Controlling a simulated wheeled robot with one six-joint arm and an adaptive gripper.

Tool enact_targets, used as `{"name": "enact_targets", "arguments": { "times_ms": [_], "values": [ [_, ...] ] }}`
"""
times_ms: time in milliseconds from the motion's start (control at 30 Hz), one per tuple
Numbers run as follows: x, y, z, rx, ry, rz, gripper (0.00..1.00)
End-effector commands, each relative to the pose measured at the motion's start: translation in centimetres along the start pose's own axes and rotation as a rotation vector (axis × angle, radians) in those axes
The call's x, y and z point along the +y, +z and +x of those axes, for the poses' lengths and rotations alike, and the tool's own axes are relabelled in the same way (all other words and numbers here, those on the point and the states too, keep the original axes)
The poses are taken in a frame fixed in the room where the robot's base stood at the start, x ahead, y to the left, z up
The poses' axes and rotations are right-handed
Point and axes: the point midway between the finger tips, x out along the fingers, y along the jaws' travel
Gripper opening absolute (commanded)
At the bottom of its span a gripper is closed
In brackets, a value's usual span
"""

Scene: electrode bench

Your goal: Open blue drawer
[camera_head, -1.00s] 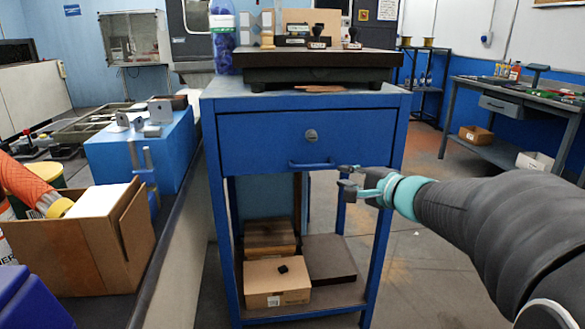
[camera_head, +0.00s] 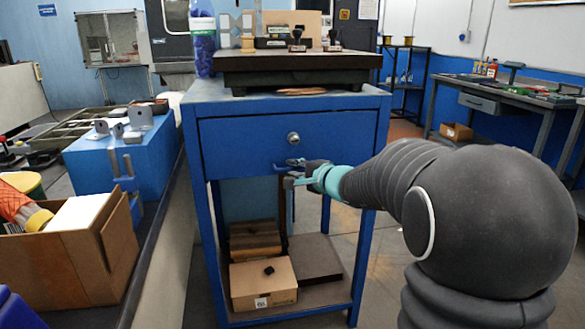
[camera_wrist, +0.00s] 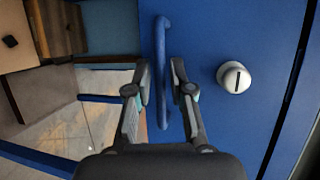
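The blue drawer (camera_head: 240,145) is shut, its front flush with the blue bench frame. A round silver lock (camera_head: 293,138) sits above its bar handle; the lock also shows in the wrist view (camera_wrist: 234,78). My gripper (camera_head: 290,172) is at the handle and hides most of it in the head view. In the wrist view the blue handle (camera_wrist: 161,40) runs between the two fingers of my gripper (camera_wrist: 160,88). The fingers are apart, one on each side of the bar, with narrow gaps. They do not look closed on it.
A dark surface plate (camera_head: 300,66) with stamps and small items stands on the bench top. Cardboard boxes (camera_head: 262,283) lie on the lower shelf. An open carton (camera_head: 65,265) stands at the left. Floor is clear to the right of the bench.

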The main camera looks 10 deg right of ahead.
Motion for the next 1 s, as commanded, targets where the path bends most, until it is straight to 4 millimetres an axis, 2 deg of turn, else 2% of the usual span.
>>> {"name": "enact_targets", "arguments": {
  "times_ms": [367, 467, 500, 667, 700, 1000],
  "values": [
    [0.01, -0.03, 0.63, 0.001, 0.0, 0.0, 0.21],
    [0.0, -0.02, 0.62, 0.001, 0.0, 0.0, 0.01],
    [0.0, -0.01, 0.62, 0.001, 0.0, 0.0, 0.0],
    [0.01, 0.0, 0.62, 0.0, 0.0, 0.0, 0.0],
    [0.0, 0.65, 0.86, -0.002, 0.0, -0.001, 0.0],
    [0.35, 0.09, -0.07, 0.002, -0.002, -0.001, 0.0]
  ]
}}
